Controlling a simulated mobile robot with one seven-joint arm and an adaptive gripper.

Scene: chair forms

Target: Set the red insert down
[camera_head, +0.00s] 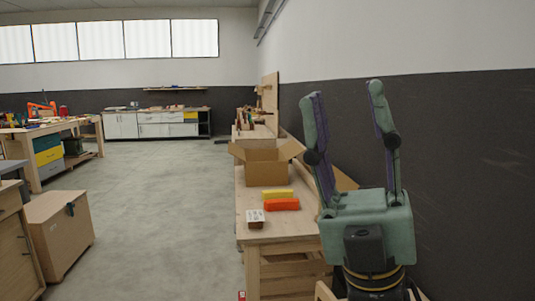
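The red insert (282,204), an orange-red block, lies on the wooden workbench (284,228) right of centre. A yellow block (277,194) lies just behind it. My gripper (344,92) stands large in the right foreground with its fingers pointing up. Its two fingers are spread wide apart with nothing between them. In the picture it is to the right of the red insert and apart from it. The insert's underside is hidden.
A small white-and-brown box (255,218) sits near the bench's front edge. An open cardboard box (266,172) stands behind the blocks. A dark wall (450,140) runs along the right. The floor (160,200) left of the bench is clear, with a wooden cabinet (62,235) further left.

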